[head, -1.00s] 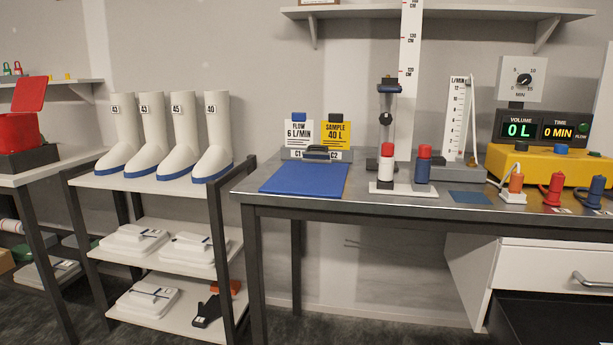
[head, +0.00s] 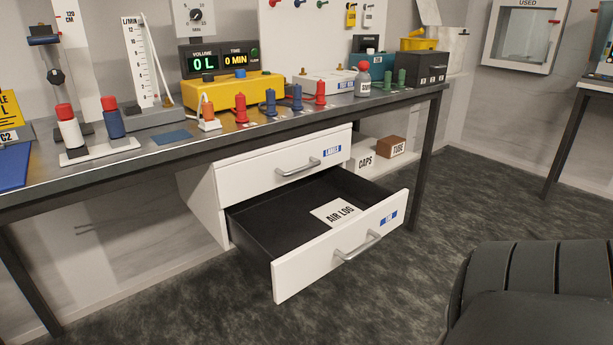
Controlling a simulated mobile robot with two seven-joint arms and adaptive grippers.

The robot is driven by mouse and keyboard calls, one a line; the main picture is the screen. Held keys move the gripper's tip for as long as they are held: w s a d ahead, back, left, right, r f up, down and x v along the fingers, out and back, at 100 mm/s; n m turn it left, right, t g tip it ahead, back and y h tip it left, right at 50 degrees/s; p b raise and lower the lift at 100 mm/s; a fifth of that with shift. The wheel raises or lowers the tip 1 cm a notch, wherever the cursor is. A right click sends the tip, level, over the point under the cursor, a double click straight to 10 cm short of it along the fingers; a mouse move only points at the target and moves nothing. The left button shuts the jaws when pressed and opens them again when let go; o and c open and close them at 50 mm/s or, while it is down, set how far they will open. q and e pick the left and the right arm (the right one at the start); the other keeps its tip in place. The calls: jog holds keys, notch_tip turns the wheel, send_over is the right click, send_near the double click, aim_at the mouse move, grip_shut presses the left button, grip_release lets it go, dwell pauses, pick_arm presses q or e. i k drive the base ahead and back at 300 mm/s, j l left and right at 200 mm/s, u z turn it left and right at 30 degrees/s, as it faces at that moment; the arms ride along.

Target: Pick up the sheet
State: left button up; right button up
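A white sheet marked "AIR LOG" (head: 338,212) lies flat in the open lower drawer (head: 262,222) under the bench, in the head view. It rests on the drawer's dark floor, close to the front panel. Neither gripper shows clearly. A dark, ribbed part of my own arm fills the lower right corner, with no fingertips visible.
The upper drawer (head: 240,180), marked "LABELS", is shut above the open one. The bench top (head: 172,155) carries a yellow meter box (head: 215,92) and several coloured plugs. Boxes marked "CAPS" (head: 361,160) and "TUBE" (head: 391,147) stand right of the drawers. The floor in front is clear.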

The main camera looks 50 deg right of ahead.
aim_at(338, 212)
jog(key=z, duration=1.85)
jog(key=i+l, duration=0.15)
jog(key=l, duration=0.2)
jog(key=i+l+u, duration=0.1)
jog(key=l, duration=0.2)
jog(key=i+l, duration=0.15)
jog(key=l, duration=0.2)
jog(key=i+l+u, duration=0.1)
jog(key=l, duration=0.25)
jog(key=i+l, duration=0.15)
jog(key=l, duration=0.2)
